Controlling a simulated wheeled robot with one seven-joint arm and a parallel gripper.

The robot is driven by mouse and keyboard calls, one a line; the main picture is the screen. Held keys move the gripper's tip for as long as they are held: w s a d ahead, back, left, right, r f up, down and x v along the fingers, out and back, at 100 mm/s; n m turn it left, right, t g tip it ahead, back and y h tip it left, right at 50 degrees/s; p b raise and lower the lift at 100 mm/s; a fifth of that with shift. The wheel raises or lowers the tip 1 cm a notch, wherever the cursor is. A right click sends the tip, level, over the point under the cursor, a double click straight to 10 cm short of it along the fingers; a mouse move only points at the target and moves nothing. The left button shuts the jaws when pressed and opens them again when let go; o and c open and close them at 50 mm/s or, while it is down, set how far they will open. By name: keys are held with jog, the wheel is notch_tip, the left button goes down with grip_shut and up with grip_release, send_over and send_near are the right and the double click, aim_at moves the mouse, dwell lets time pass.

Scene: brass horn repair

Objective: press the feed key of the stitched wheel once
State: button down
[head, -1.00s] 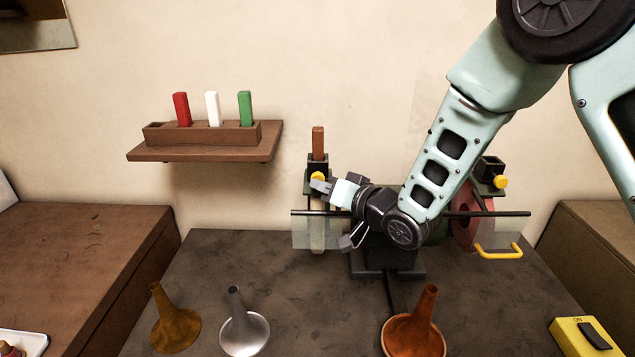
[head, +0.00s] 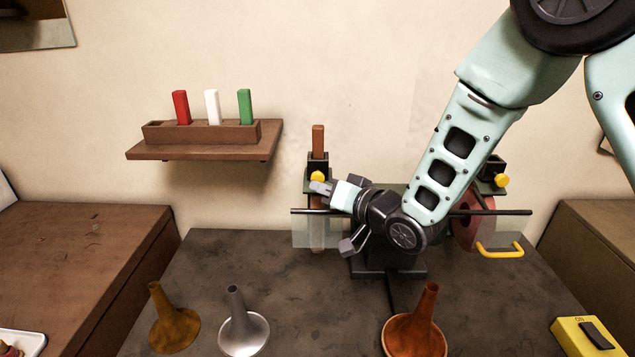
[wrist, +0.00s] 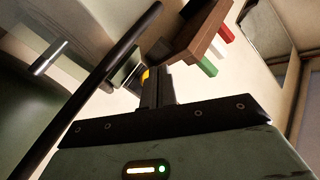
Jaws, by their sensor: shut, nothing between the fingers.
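The polishing machine (head: 388,262) has a wheel at each end. The left wheel (head: 317,232), behind a clear guard, is pale and seen nearly edge-on. The right wheel (head: 468,225) is reddish. I cannot make out stitching on either. A yellow feed key (head: 317,175) sits on the left holder and another yellow key (head: 501,181) on the right one. My gripper (head: 321,188) is shut and empty, its tips just below and in front of the left key; I cannot tell if they touch. In the wrist view the fingers (wrist: 157,87) partly hide that yellow key (wrist: 145,75).
A brown bar (head: 318,141) stands in the left holder. A wall shelf (head: 205,153) at left holds red, white and green bars. Several metal horn bells stand along the bench front (head: 290,290). A yellow switch box (head: 584,336) is at front right. A dark rod (wrist: 95,85) crosses the wrist view.

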jog(key=shift+s, duration=0.1)
jog(key=s+b, duration=0.1)
jog(key=s, duration=0.4)
jog(key=shift+a+b, duration=0.1)
jog(key=shift+b, duration=0.2)
dwell(0.8)
